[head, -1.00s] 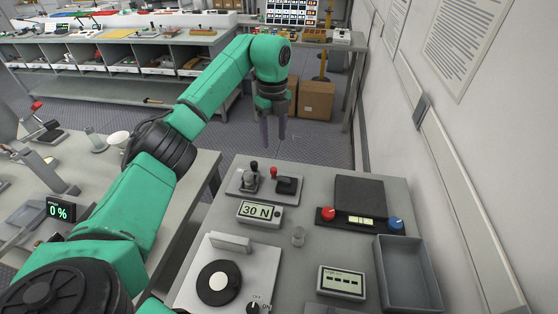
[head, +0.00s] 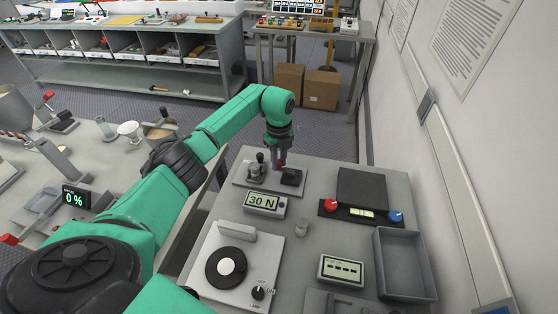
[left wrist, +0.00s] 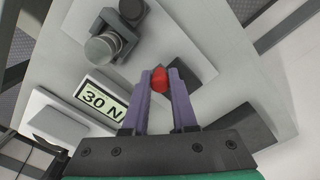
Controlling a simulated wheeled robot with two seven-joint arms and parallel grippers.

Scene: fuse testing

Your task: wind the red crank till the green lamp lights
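The red crank's knob (head: 282,160) stands over a black block (head: 291,177) on a pale plate at the back of the right-hand bench. The knob also shows in the left wrist view (left wrist: 159,79), between my two fingertips. My left gripper (head: 279,162) points down at it. Its fingers (left wrist: 159,76) are close together, one on each side of the knob, and look shut on it. The fingers partly hide the crank in the head view. I cannot make out a lit green lamp. My right gripper is out of view.
A "30 N" display (head: 265,203) stands in front of the crank's plate, with a black-knobbed lever (head: 260,158) beside the crank. A red knob (head: 331,205), a blue knob (head: 395,215), a grey tray (head: 405,288), a dashed display (head: 342,270) and a black disc (head: 226,267) occupy the bench.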

